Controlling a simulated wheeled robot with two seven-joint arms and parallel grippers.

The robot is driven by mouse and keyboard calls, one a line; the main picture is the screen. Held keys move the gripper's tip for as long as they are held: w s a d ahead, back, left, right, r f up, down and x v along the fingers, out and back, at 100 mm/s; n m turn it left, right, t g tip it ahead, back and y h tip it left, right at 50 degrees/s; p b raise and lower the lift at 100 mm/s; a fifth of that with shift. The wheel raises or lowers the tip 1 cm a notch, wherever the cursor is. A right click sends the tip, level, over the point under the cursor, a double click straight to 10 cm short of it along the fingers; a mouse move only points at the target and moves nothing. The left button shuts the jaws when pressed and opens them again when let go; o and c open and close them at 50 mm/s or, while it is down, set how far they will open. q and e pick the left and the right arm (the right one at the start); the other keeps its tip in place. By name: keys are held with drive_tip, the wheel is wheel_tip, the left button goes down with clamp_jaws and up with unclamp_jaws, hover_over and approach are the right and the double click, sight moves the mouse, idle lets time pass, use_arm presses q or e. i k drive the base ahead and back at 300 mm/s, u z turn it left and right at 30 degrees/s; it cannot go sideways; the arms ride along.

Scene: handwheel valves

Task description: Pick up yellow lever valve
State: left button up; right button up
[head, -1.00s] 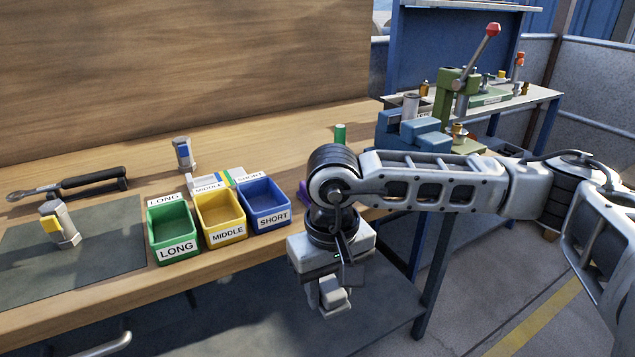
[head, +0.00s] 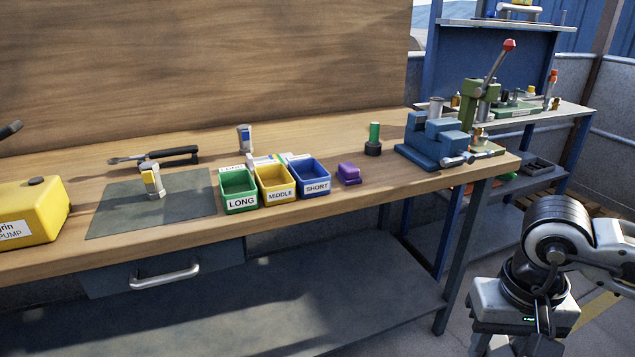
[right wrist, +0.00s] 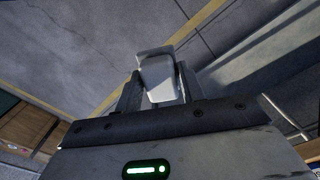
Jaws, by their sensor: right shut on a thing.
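The yellow lever valve (head: 152,182) stands upright on the dark mat (head: 112,214) on the bench, a metal body with a yellow lever at its side. My right gripper (right wrist: 160,85) is shut on a pale grey, angular piece (right wrist: 157,68); what it is I cannot tell. In the head view the right hand is at the lower right, off the bench and far from the yellow valve. Its fingertips are hard to make out there. My left gripper is not in view.
Green (head: 240,204), yellow (head: 278,197) and blue (head: 315,189) bins stand right of the mat. A blue-marked valve (head: 245,138) is behind them. A yellow pump (head: 30,215) stands left, a blue vise (head: 432,140) right.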

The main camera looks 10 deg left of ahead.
sight(149, 168)
drive_tip(key=z, duration=0.3)
drive_tip(key=k, duration=0.15)
drive_tip(key=u, duration=1.3)
